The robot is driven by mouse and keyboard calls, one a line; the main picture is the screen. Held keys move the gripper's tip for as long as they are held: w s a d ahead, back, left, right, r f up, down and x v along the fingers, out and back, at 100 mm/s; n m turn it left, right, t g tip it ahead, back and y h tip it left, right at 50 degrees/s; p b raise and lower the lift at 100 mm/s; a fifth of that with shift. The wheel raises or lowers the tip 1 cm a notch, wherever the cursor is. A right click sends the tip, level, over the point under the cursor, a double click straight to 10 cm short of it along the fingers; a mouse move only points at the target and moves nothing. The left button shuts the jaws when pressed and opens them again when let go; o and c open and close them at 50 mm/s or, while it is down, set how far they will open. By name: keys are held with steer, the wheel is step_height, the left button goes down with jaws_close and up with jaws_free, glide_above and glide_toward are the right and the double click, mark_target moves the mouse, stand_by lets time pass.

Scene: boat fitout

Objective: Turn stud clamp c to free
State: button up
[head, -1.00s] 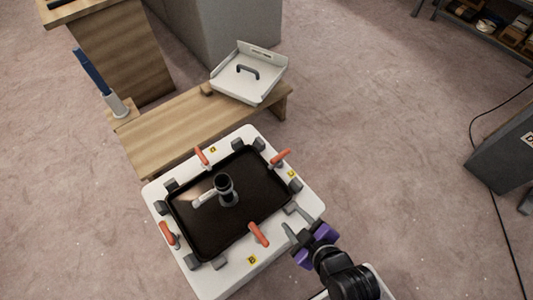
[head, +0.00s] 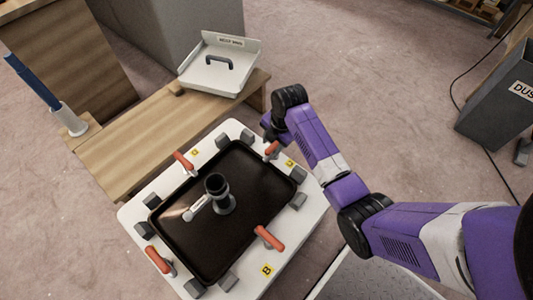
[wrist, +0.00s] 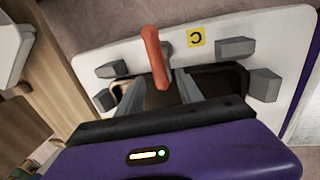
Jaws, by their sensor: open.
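Stud clamp c, with an orange handle (head: 271,150), stands at the right far corner of the white-topped fixture (head: 135,215). Its orange handle also shows in the wrist view (wrist: 155,57), beside a yellow label (wrist: 196,37) that reads like a C. My gripper (wrist: 158,94) is open, with one grey finger on each side of the handle's lower end. I cannot tell whether either finger touches it. In the head view my wrist covers much of the gripper at the clamp.
A dark tray (head: 255,215) with an upright pipe fitting (head: 216,190) lies on the fixture, ringed by grey blocks. Other orange-handled clamps stand at the near edge (head: 269,238), left (head: 157,259) and far side (head: 184,161). A wooden bench (head: 130,150) stands behind.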

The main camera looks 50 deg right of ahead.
steer(key=f+b, duration=0.1)
steer(key=f, duration=0.1)
steer(key=w+f+b, duration=0.1)
steer(key=f, duration=0.2)
steer(key=f+b, duration=0.1)
steer(key=f, duration=0.1)
steer(key=shift+w+f, duration=0.2)
steer(key=shift+w, duration=0.05)
steer(key=shift+w+r, duration=0.1)
jaws_close()
